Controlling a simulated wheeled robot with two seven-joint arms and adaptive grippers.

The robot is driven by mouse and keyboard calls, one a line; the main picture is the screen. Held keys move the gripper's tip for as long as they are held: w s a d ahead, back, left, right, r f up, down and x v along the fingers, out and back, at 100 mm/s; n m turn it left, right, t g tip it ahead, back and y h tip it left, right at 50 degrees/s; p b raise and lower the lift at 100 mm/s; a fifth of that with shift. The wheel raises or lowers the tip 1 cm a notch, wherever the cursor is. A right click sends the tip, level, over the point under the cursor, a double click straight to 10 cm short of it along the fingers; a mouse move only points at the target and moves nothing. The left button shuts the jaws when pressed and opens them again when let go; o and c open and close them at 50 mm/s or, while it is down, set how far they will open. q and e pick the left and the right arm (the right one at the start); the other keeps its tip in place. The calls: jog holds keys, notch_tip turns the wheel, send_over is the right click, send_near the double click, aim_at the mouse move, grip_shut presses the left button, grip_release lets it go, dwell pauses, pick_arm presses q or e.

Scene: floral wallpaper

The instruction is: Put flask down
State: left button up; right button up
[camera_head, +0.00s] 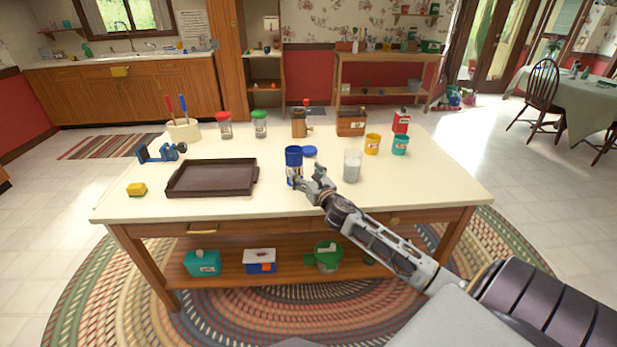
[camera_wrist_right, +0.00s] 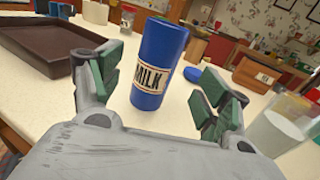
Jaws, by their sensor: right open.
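The flask is a blue cylinder (camera_head: 293,167) with a "MILK" label, standing upright on the cream tabletop (camera_head: 230,207) near its front edge. It also shows in the right wrist view (camera_wrist_right: 160,62), between and beyond my fingers. My right gripper (camera_head: 310,184) is open beside the flask, and its fingers (camera_wrist_right: 165,95) have green pads. In the wrist view, gaps show between the flask and both fingers. A blue lid (camera_head: 309,151) lies on the table behind the flask. My left gripper is not in view.
A glass of whitish contents (camera_head: 352,166) stands close to the right. Yellow (camera_head: 372,144) and teal (camera_head: 400,145) cups stand at the right. Jars and boxes line the back.

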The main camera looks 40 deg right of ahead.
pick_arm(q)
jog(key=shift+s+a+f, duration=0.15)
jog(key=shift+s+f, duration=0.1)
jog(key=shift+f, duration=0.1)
pick_arm(e)
jog(key=shift+s+a, duration=0.15)
jog(key=shift+s, duration=0.9)
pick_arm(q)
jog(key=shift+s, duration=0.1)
